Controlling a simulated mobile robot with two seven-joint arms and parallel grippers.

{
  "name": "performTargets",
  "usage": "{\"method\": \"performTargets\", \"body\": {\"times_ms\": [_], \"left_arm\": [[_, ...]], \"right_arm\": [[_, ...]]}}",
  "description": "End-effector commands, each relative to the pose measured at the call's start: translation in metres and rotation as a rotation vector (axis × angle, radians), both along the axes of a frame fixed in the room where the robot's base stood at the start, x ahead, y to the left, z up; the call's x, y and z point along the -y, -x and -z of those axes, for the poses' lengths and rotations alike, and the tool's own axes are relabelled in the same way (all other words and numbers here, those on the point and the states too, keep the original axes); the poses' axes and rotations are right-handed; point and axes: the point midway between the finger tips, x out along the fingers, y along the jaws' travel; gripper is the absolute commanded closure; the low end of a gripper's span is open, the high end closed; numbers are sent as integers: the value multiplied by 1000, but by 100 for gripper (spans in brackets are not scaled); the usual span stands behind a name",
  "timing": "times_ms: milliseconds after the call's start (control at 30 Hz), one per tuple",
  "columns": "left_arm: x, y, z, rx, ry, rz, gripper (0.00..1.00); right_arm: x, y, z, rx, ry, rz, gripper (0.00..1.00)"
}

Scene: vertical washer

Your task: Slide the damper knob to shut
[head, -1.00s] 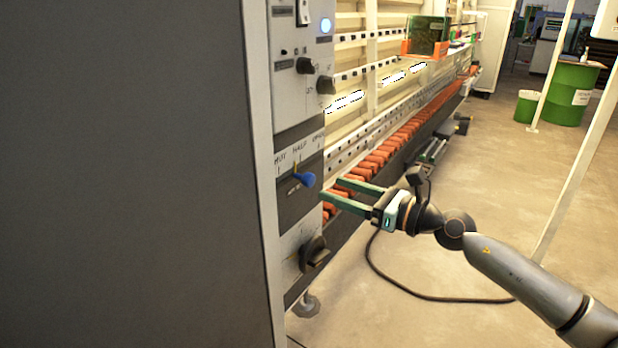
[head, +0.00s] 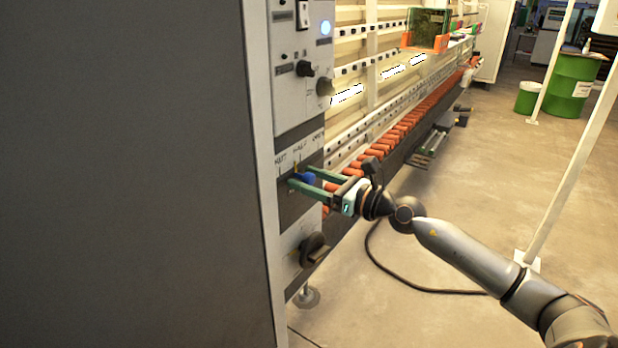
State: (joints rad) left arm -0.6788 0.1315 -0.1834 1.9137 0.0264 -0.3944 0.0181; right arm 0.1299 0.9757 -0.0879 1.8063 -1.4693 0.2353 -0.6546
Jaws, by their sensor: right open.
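The knob lies between the fingers. I cannot tell whether either finger touches it. My left gripper is not in view.
A black rotary knob (head: 314,250) is on the panel below. A large grey cabinet side (head: 130,170) fills the left. Orange rollers (head: 400,132) run behind my gripper.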

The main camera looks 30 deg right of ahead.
Motion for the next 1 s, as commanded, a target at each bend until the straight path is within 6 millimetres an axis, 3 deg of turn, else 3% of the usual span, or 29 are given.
{"method": "performTargets", "body": {"times_ms": [200, 767, 1000], "left_arm": [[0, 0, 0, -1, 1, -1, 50], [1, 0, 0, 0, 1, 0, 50], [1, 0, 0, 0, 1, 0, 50]], "right_arm": [[0, 0, 0, 0, 0, 0, 35], [0, 0, 0, 0, 0, 0, 98], [0, 0, 0, 0, 0, 0, 100]]}}
